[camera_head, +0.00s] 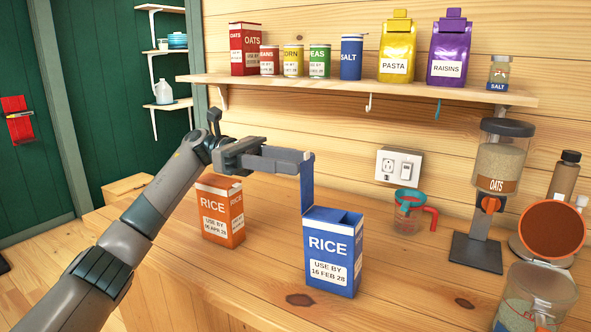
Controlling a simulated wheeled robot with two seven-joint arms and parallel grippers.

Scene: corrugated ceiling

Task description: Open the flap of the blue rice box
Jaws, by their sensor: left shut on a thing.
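The blue rice box (324,268) stands upright on the wooden counter, labelled RICE, use by 16 Feb 28. Its top is open at the front right, and its blue flap (307,186) stands up vertically from the left side. My left gripper (301,156) is above the box and shut on the upper end of the flap. The gripper's fingers hide part of the flap's top edge. My right gripper is not in view.
A measuring cup (409,212), an oats dispenser (499,170) and a glass jug (534,300) stand to the right. A shelf (360,88) with boxes and cans runs above.

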